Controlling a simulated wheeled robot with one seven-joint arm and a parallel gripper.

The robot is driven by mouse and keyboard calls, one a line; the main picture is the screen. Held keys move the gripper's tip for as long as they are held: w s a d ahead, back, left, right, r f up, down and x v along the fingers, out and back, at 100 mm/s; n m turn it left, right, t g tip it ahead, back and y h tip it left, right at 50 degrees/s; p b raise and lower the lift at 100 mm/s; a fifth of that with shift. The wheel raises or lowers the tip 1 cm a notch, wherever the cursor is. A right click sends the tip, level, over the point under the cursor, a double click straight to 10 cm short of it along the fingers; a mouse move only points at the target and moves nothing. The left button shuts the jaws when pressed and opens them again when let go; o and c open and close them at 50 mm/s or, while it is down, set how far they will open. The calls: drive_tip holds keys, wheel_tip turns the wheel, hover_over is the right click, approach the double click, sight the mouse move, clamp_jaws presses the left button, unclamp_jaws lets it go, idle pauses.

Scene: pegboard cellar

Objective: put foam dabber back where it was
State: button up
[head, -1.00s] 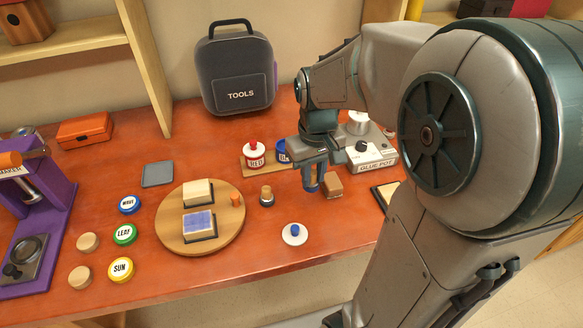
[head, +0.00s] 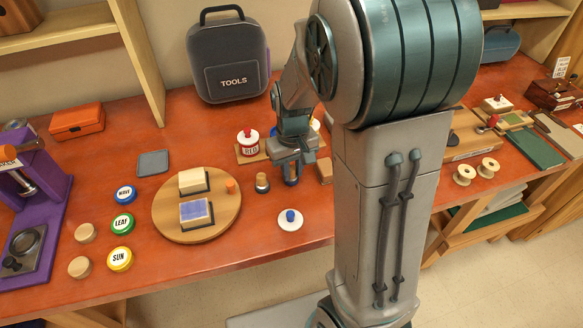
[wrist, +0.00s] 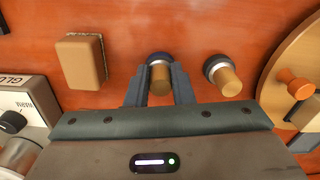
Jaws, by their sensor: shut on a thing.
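My gripper (wrist: 160,88) is shut on a foam dabber (wrist: 160,72) with a short wooden handle and a dark blue foam end pointing at the table. In the head view my gripper (head: 291,172) is over the bench, just right of a second, similar dabber (head: 262,183) that stands upright. That second dabber (wrist: 222,75) shows right of the held one in the wrist view, with a dark grey end. I cannot tell whether the held dabber touches the bench; the fingers hide much of it.
A brown block (wrist: 82,60) lies left of the held dabber in the wrist view. The round wooden board (head: 160,222) with two pads and an orange peg is left of the dabbers. A white lid with a blue knob (head: 290,219) lies in front.

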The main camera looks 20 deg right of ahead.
sight(292, 169)
drive_tip(key=shift+f, duration=0.2)
drive_tip(key=o, duration=0.9)
drive_tip(key=shift+r, duration=0.1)
wheel_tip(292, 169, up, 11)
drive_tip(key=s+t, duration=0.1)
drive_tip(key=s, duration=0.3)
drive_tip(key=s+m+t, duration=0.1)
drive_tip(key=s, duration=0.4)
drive_tip(key=s+t, duration=0.1)
drive_tip(key=s, duration=0.4)
drive_tip(key=shift+a+m, duration=0.15)
drive_tip(key=shift+m, duration=0.25)
